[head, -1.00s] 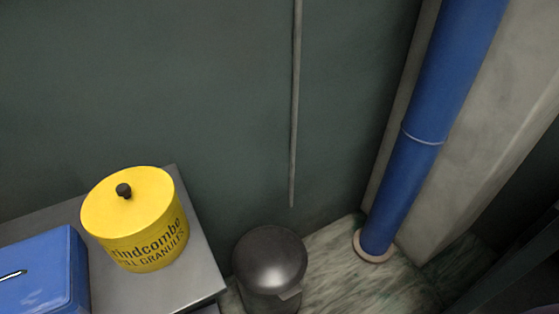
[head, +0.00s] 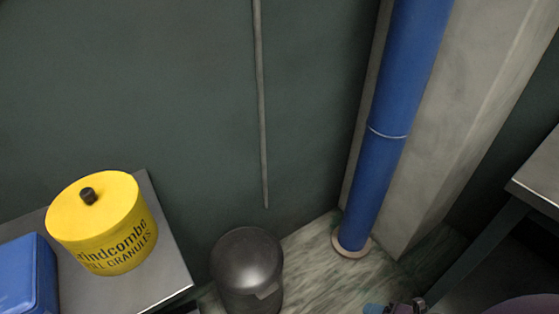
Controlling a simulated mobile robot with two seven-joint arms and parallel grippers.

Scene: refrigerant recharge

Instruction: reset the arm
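Neither of my grippers shows in the head view, and no arm can be made out clearly. The view looks down into a room corner with a dark green wall. A small blue and dark purple shape (head: 395,308) is cut off at the bottom edge, right of centre; I cannot tell what it is.
A yellow lidded tub of granules (head: 103,225) and a blue box (head: 24,277) stand on a grey table (head: 165,262) at the left. A dark round bin (head: 247,268) stands beside it. A blue pipe (head: 385,130) rises in the corner. Another table edge (head: 540,180) is at right.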

